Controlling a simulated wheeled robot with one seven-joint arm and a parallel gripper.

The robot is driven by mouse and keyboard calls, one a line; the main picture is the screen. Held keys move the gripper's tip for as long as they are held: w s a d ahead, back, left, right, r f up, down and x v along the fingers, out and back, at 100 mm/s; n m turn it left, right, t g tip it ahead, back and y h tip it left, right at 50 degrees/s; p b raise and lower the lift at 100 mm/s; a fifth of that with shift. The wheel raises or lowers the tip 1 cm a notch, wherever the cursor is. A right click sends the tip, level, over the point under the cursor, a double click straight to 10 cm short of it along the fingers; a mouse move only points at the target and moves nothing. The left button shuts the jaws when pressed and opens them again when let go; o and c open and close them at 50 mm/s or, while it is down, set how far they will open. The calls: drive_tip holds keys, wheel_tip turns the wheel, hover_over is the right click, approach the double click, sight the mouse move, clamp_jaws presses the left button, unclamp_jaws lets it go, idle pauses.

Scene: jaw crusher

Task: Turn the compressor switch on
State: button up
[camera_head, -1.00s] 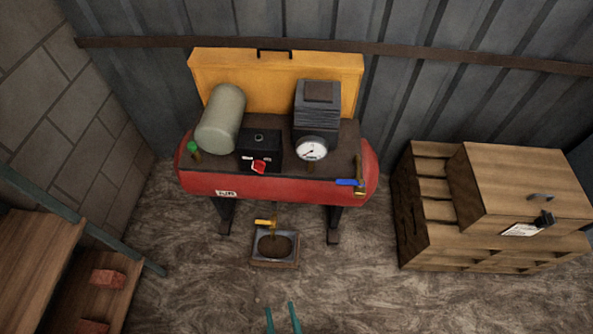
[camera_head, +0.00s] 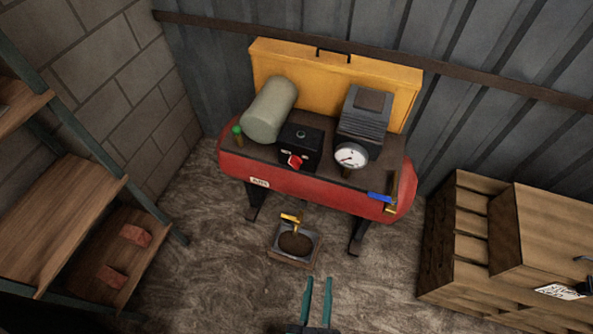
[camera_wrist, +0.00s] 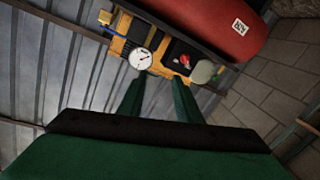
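The red air compressor (camera_head: 310,190) stands against the metal wall and also shows in the wrist view (camera_wrist: 215,22). On its deck is a black switch box (camera_head: 303,142) with a red switch knob (camera_head: 295,161) on its front. In the wrist view the red knob (camera_wrist: 184,60) is small, beyond my fingers. A round gauge (camera_head: 350,156) is to the right of the box. My gripper (camera_head: 318,282) is at the bottom of the head view, well short of the compressor. Its two green fingers are apart with nothing between them; they also show in the wrist view (camera_wrist: 158,88).
A wooden crate stack (camera_head: 480,240) stands at the right. A shelf (camera_head: 80,215) with red bricks stands at the left. A small tray (camera_head: 294,243) sits on the floor below a yellow drain valve (camera_head: 292,218). A blue-handled valve (camera_head: 381,197) sticks out at the compressor's right front.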

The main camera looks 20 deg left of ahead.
drive_tip(key=w+a+f+n+t+y, duration=0.1)
drive_tip(key=w+f+n, duration=0.1)
drive_tip(key=w, duration=0.3)
drive_tip(key=w+a+f+n+y, duration=0.1)
drive_tip(key=w+a+f, duration=0.15)
drive_tip(key=w, duration=0.25)
drive_tip(key=n+t+y, duration=0.1)
drive_tip(key=n+t, duration=0.1)
drive_tip(key=n, duration=0.2)
approach(294, 167)
drive_tip(key=shift+t, duration=0.3)
drive_tip(key=x, duration=0.8)
drive_tip(key=shift+w+a+f, duration=0.1)
drive_tip(key=shift+w+f, duration=0.15)
drive_tip(key=shift+w, duration=0.15)
clamp_jaws()
